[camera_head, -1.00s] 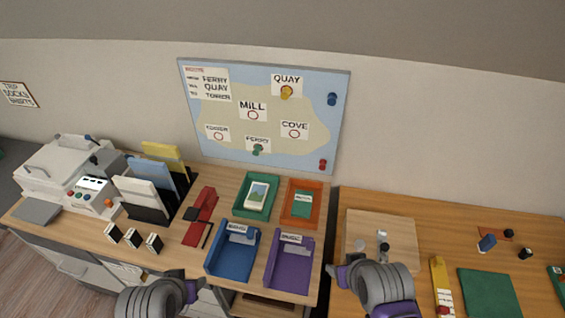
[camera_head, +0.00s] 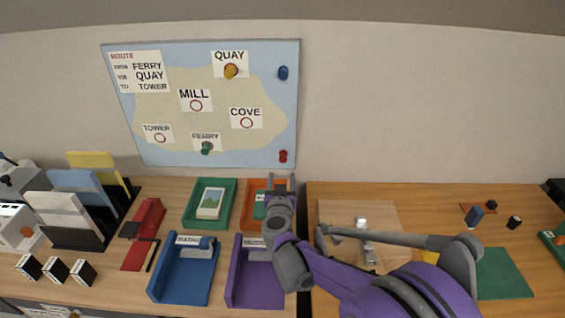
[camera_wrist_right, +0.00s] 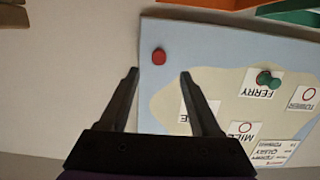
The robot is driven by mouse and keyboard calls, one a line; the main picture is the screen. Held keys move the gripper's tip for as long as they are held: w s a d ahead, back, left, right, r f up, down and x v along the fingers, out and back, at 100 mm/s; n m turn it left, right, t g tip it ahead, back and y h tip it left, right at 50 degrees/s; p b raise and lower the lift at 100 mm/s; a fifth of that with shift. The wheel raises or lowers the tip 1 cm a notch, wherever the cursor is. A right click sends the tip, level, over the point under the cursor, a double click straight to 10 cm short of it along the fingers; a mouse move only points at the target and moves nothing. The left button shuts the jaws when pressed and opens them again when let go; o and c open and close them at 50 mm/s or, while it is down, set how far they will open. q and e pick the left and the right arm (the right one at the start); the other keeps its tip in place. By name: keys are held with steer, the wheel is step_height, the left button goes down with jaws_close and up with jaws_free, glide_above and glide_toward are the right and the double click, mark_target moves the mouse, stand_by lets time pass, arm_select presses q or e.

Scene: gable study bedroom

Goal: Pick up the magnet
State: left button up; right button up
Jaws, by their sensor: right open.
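The map board (camera_head: 288,120) on the wall holds several round magnets. A red magnet (camera_head: 283,156) is at its lower right, a blue magnet (camera_head: 283,73) at its upper right, a yellow one (camera_head: 231,71) on QUAY and a green one (camera_head: 207,147) by FERRY. My right gripper (camera_head: 281,180) is open and empty, just below the red magnet in the head view. In the right wrist view the board appears upside down; the red magnet (camera_wrist_right: 159,56) shows between and beyond the open fingertips (camera_wrist_right: 159,72), apparently untouched. My left gripper is out of view.
Below the board, the desk holds a green tray (camera_head: 189,215), an orange tray (camera_head: 249,218), a blue tray (camera_head: 180,284) and a purple tray (camera_head: 255,288). A file rack (camera_head: 82,240) stands left. My right arm covers part of the right desk and wooden board (camera_head: 335,215).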

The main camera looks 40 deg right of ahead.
mark_target(283, 160)
steer(key=x, duration=0.4)
steer(key=shift+w+d, duration=0.3)
steer(key=shift+r+x, duration=0.15)
steer(key=shift+x, duration=1.15)
steer(key=shift+r+x, duration=0.15)
steer(key=shift+x, duration=1.15)
steer(key=shift+d, duration=0.1)
jaws_close()
